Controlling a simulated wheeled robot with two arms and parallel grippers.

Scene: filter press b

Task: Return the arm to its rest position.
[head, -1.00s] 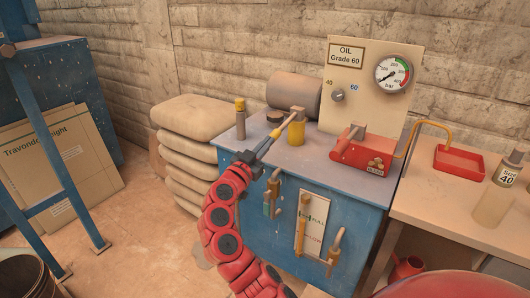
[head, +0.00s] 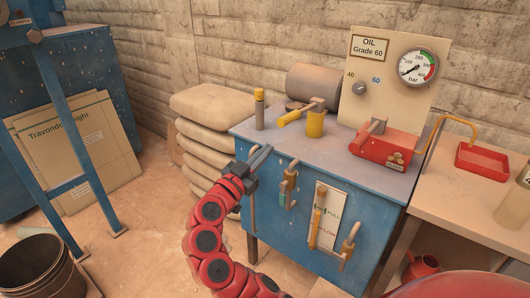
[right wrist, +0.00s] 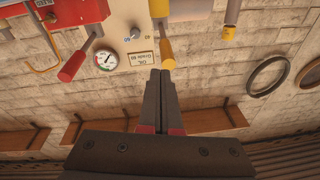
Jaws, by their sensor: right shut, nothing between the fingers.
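My right arm (head: 208,240) is red and reaches up from the bottom of the head view. My right gripper (head: 262,158) is shut and empty, in front of the blue cabinet's left front edge. In the right wrist view its dark fingers (right wrist: 160,92) are pressed together with nothing between them. The blue cabinet (head: 275,235) carries a yellow cylinder with a yellow-tipped lever (head: 290,117) on its top. The gripper is apart from that lever in the head view. My left gripper does not show.
An oil panel with a pressure gauge (head: 417,68) stands at the cabinet's back. A red block (head: 375,146) sits on its top. Handles (head: 349,247) stick out of its front. Stacked sacks (head: 207,105) stand left of it, and a bucket (head: 42,268) stands at lower left. Floor between is clear.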

